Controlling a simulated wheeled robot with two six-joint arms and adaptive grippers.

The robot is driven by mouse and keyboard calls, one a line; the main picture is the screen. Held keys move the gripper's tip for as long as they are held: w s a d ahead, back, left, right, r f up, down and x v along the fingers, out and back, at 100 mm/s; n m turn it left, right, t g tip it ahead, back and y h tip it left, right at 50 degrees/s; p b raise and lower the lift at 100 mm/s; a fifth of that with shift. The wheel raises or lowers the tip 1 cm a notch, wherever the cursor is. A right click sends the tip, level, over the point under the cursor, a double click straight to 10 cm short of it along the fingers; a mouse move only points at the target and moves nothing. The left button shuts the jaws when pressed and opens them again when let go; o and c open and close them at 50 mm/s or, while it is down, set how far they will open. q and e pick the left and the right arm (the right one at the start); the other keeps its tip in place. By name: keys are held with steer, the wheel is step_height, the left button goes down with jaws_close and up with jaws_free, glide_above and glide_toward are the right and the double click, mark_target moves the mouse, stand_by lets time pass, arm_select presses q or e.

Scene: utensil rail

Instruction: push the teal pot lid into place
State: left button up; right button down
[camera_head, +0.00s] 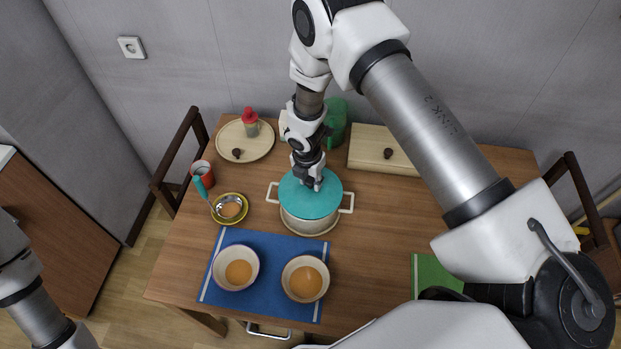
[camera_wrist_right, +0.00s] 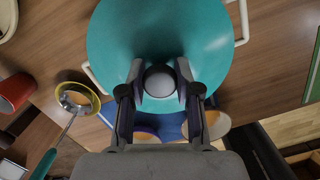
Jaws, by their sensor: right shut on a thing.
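The teal pot lid (camera_head: 312,203) lies on top of the cream pot (camera_head: 309,225) on the table. It covers most of the pot's opening, with the pot's rim and wall showing below its near edge. My right gripper (camera_head: 309,183) is over the lid's middle. In the right wrist view my right gripper (camera_wrist_right: 159,90) is shut on the lid's dark round knob (camera_wrist_right: 159,80), one finger on each side. The teal lid (camera_wrist_right: 160,30) fills the upper middle of that view. My left gripper is not in view; only part of my left arm shows.
Two bowls (camera_head: 236,268) (camera_head: 305,279) stand on a blue mat (camera_head: 260,300) in front of the pot. A ladle rests in a yellow dish (camera_head: 230,208) at left, near a red cup (camera_head: 202,173).

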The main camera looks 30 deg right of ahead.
steer(key=shift+f+b, duration=0.5)
steer(key=shift+f, duration=0.3)
steer(key=c, duration=0.7)
jaws_free()
steer(key=shift+r, duration=0.1)
steer(key=r, duration=0.7)
steer(key=a+r, duration=0.1)
steer(key=r, duration=0.3)
steer(key=shift+s+a+r, duration=0.1)
steer(key=shift+s+r, duration=0.25)
steer(key=shift+s, duration=0.05)
